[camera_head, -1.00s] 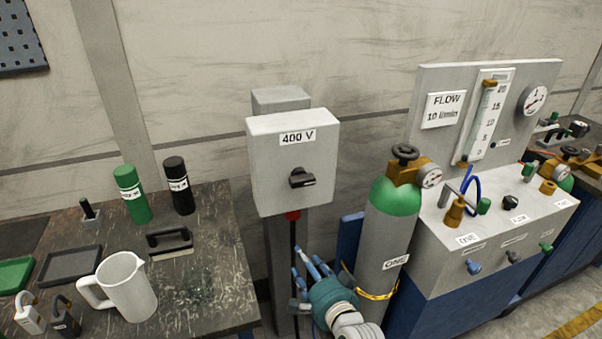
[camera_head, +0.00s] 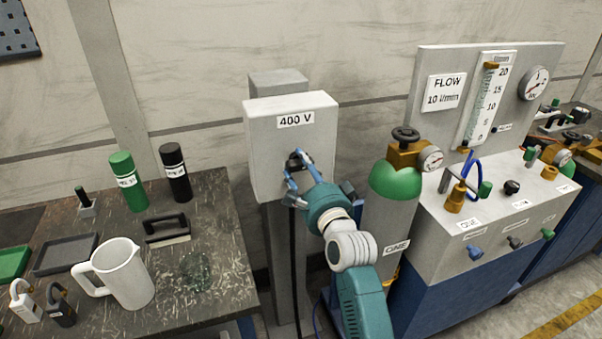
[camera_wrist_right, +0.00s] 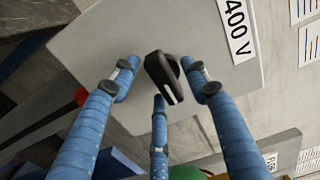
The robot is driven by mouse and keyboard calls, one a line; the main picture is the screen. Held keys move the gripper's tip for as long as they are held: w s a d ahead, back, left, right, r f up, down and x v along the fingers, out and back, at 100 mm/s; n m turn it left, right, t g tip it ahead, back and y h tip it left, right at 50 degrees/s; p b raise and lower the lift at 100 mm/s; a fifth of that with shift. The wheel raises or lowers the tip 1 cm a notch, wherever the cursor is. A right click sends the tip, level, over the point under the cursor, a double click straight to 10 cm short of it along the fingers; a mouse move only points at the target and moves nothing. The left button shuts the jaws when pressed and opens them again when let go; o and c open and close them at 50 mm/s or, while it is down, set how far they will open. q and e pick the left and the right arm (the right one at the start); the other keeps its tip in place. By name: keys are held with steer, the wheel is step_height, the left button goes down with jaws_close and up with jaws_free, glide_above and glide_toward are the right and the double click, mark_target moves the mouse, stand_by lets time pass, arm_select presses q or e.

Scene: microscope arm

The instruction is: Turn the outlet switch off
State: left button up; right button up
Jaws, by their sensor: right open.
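The outlet box (camera_head: 262,122) is a light grey box labelled 400 V on a grey post. Its black rotary switch (camera_head: 297,158) is on the front face, partly hidden by my right gripper in the head view. In the right wrist view the switch (camera_wrist_right: 163,76) shows as a black knob with a white mark, tilted in the picture. My right gripper (camera_head: 299,171) is at the box front. In the wrist view its blue fingers (camera_wrist_right: 160,92) are open around the knob, with visible gaps on both sides. My left gripper is not in view.
A gas cylinder with a green top (camera_head: 396,182) stands close to the right of my right arm. A bench (camera_head: 215,250) on the left holds a white jug (camera_head: 124,272), bottles and padlocks. A flow panel (camera_head: 432,62) is at the right.

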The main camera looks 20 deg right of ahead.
steer(key=shift+w, duration=0.4)
jaws_close()
steer(key=n+p, duration=0.2)
steer(key=n, duration=0.1)
steer(key=shift+r+p, duration=0.15)
steer(key=shift+p, duration=0.15)
steer(key=n+p, duration=0.3)
steer(key=n, duration=0.3)
steer(key=shift+d, duration=0.2)
steer(key=n+p, duration=0.2)
steer(key=n, duration=0.2)
steer(key=shift+r, duration=0.15)
steer(key=shift+n+p, duration=0.6)
steer(key=shift+n, duration=1.8)
